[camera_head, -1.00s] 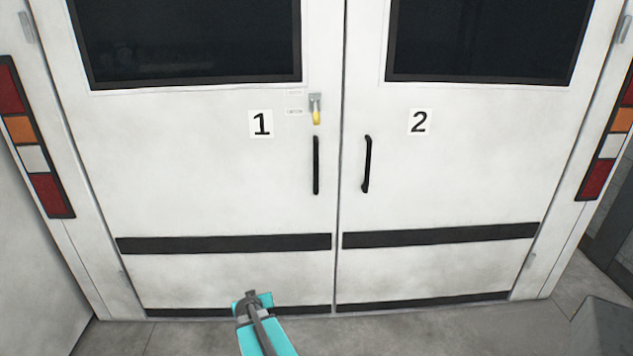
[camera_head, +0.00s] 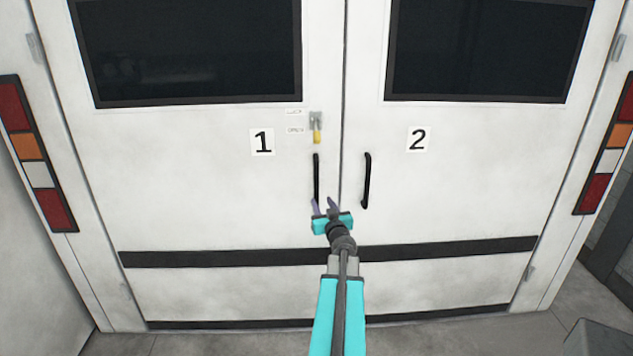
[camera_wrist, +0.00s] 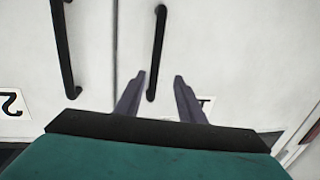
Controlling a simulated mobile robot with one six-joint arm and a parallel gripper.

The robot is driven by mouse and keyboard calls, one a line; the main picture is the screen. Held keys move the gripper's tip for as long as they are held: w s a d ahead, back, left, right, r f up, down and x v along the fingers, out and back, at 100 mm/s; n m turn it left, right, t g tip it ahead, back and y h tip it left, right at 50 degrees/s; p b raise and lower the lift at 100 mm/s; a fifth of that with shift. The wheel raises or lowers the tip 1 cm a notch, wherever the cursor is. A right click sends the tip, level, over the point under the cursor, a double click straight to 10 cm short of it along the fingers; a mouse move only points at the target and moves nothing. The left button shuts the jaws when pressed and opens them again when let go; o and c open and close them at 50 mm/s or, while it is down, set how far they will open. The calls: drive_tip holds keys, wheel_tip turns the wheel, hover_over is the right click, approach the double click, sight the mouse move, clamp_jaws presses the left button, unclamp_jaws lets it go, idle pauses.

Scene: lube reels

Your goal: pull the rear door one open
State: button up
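Rear door one (camera_head: 200,190) is the white left door, marked with a black "1" (camera_head: 262,142). It stands shut. Its black vertical bar handle (camera_head: 316,178) is near the seam with door two. My gripper (camera_head: 324,204) is just below and beside the lower end of that handle in the head view. There the door one handle (camera_wrist: 157,45) lies ahead of the fingers, toward the left finger. I cannot tell whether they touch it.
Door two (camera_head: 450,200), marked "2", is shut on the right with its own black handle (camera_head: 367,180). A latch with a yellow lever (camera_head: 316,132) is above the door one handle. Grey floor (camera_head: 480,335) lies in front.

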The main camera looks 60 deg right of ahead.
sight(317, 184)
drive_tip(key=shift+s+d+r, duration=0.35)
drive_tip(key=shift+s+r, duration=0.15)
drive_tip(key=shift+r, duration=0.25)
drive_tip(key=shift+w+d, duration=0.1)
drive_tip(key=shift+p+x, duration=0.65)
drive_tip(key=shift+x, duration=6.1)
drive_tip(key=shift+w, duration=0.1)
clamp_jaws()
